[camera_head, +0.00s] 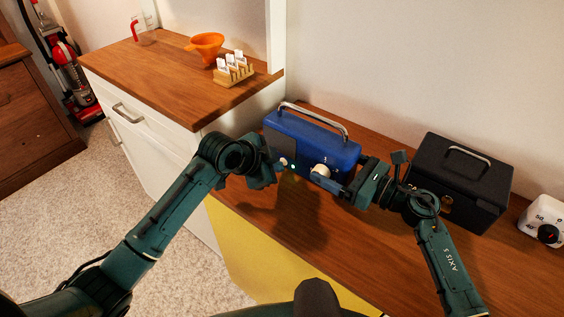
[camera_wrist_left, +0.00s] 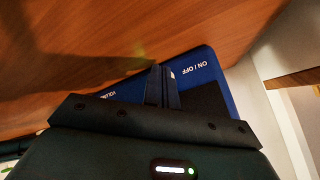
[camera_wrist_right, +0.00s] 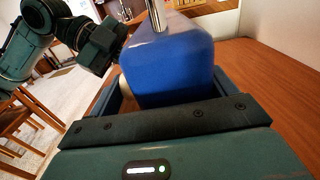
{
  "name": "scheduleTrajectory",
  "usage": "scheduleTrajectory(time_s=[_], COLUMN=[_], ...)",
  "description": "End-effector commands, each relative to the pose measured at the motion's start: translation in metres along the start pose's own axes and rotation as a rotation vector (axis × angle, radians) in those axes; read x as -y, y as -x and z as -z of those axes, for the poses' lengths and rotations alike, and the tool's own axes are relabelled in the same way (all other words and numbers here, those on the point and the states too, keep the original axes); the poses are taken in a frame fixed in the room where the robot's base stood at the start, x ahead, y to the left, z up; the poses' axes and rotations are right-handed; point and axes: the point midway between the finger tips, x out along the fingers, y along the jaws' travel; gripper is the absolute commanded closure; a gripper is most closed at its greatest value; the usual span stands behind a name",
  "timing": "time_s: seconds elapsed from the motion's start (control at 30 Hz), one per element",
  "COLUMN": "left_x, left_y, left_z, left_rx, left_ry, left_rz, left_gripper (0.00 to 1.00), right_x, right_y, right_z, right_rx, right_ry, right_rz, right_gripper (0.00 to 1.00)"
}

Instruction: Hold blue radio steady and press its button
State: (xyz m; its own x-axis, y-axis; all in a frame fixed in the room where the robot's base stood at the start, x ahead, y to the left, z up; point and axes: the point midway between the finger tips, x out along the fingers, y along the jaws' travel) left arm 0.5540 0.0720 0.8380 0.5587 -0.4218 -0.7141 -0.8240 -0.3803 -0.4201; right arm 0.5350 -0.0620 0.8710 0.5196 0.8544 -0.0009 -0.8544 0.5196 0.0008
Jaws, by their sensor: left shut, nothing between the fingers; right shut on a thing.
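The blue radio (camera_head: 312,140) stands upright on the wooden counter, with a silver handle on top, a dark speaker panel at its left and a cream knob at its lower right. My right gripper (camera_head: 346,180) is shut on the radio's right end; in the right wrist view its fingers sit on both sides of the blue body (camera_wrist_right: 170,65). My left gripper (camera_head: 277,172) is shut and empty at the radio's front left, by a small light-coloured control. In the left wrist view its closed fingertips (camera_wrist_left: 161,72) are over the front face near the "ON / OFF" lettering; contact cannot be told.
A black box (camera_head: 460,180) with a handle stands right of the radio, and a white dial timer (camera_head: 543,222) at the far right. A white cabinet (camera_head: 150,125) stands left, with an orange funnel (camera_head: 206,44) and a wooden rack (camera_head: 233,74) on top.

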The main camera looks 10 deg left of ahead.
Motion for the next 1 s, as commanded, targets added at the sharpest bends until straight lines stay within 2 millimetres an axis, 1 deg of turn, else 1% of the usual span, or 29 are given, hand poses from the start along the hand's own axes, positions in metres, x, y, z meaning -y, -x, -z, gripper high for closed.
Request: scheduleTrajectory(time_s=[0.27,0.6,0.87,1.0], left_x=[-0.001,-0.008,-0.008,-0.011], left_y=[0.001,0.011,0.012,0.016], left_z=[0.0,-0.008,-0.008,-0.013], left_rx=[-0.001,0.0,0.0,0.001], left_ry=[0.0,0.0,0.0,0.0], left_rz=[0.001,0.0,0.0,0.0], left_gripper=[1.0,1.0,1.0,1.0], right_x=[0.0,-0.001,-0.001,-0.001], right_y=[0.0,0.0,0.0,0.0], right_z=[0.0,0.0,0.0,0.0], right_rx=[0.0,0.0,0.0,0.0], right_ry=[0.001,0.0,0.0,0.0], right_rz=[-0.001,-0.002,-0.002,-0.002], right_gripper=[0.57,0.57,0.57,0.57])
